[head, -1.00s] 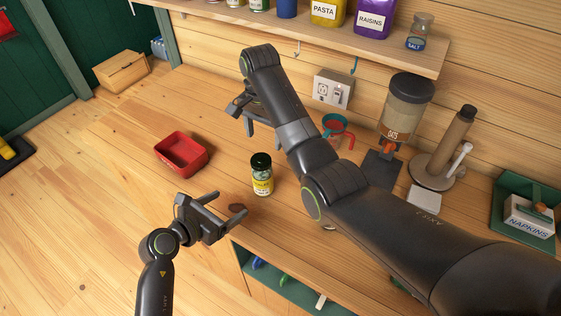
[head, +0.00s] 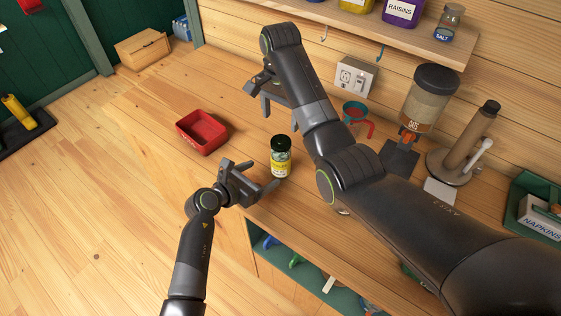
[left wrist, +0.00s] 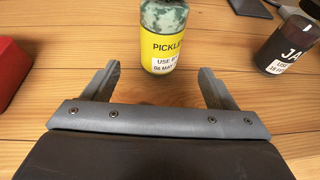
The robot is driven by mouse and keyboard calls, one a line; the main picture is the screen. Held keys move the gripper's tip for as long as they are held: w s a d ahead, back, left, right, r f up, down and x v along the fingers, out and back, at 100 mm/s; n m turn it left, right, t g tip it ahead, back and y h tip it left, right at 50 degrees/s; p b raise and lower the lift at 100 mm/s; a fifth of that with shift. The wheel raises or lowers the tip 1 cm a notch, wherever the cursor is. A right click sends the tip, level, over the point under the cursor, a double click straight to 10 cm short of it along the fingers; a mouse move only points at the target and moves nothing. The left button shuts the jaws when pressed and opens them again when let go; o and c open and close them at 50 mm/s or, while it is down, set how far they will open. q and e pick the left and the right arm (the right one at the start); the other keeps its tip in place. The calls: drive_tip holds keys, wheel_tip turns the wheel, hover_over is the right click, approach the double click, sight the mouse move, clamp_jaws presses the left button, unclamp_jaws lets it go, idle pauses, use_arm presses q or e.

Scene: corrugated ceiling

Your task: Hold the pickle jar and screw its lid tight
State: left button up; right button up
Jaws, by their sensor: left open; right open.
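The pickle jar (head: 281,163) stands upright on the wooden counter, with a dark lid (head: 281,143) on top and a yellow label. In the left wrist view the jar (left wrist: 162,45) is straight ahead, just beyond the fingertips, and its top is cut off. My left gripper (head: 254,177) is open and empty, low beside the jar on its left, with its fingers pointing toward it. My right gripper (head: 257,93) is open above the counter, behind and to the left of the jar. Whether the lid is tight cannot be told.
A red bin (head: 202,132) is on the counter to the left. A dark jar (left wrist: 290,42) stands right of the pickle jar in the left wrist view. The oats dispenser (head: 429,100) and paper-towel holder (head: 468,148) stand at right. A shelf (head: 400,35) hangs above.

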sight(274, 167)
use_arm(q)
drive_tip(key=x, duration=0.9)
drive_tip(key=shift+w+d+f, duration=0.15)
drive_tip(key=shift+w+d, duration=0.05)
drive_tip(key=shift+d, duration=0.05)
use_arm(e)
drive_tip(key=shift+w, duration=0.1)
use_arm(q)
clamp_jaws()
use_arm(e)
drive_tip(key=n, duration=0.4)
drive_tip(key=shift+n, duration=0.3)
drive_tip(key=n, duration=0.4)
drive_tip(key=shift+n, duration=0.4)
drive_tip(key=n, duration=0.4)
drive_tip(key=shift+n, duration=0.3)
drive_tip(key=n, duration=0.4)
